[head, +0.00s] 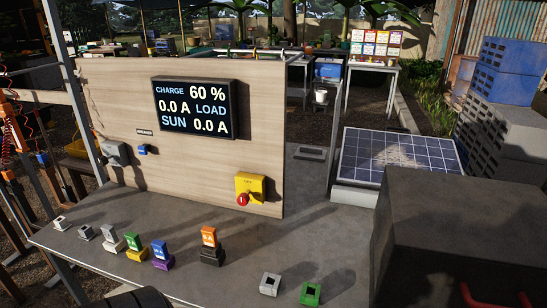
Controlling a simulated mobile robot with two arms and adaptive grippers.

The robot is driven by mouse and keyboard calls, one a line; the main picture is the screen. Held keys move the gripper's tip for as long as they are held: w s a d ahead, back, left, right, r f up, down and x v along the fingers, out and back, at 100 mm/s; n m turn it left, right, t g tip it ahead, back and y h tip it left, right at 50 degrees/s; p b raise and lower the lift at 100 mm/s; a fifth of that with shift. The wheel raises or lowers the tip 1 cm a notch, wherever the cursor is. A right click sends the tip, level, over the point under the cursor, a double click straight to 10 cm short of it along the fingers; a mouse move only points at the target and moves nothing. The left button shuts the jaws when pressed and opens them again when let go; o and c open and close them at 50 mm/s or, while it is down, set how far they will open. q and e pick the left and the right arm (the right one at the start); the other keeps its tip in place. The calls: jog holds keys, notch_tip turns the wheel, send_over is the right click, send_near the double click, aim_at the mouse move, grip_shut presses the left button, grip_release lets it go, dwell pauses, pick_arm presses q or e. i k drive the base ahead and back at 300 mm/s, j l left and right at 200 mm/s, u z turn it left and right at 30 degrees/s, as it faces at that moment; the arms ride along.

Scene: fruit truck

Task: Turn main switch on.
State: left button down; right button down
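A yellow switch box (254,184) with a red round knob (242,199) is mounted low on the right part of an upright wooden board (230,110). The knob's exact setting is too small to read. A black display (195,107) on the board reads charge 60 %, 0.0 A load and sun 0.0 A. Neither gripper can be made out clearly. A dark rounded shape at the bottom left edge may be part of my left arm. Nothing touches the switch box.
A grey box (115,153) and a blue part (148,149) sit by the breaker label. Several coloured blocks, including a green one (310,293), stand on the grey table (225,265). A solar panel (398,155) lies behind. A large grey block (465,225) fills the right.

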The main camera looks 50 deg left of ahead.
aim_at(243, 199)
jog(key=u, duration=1.75)
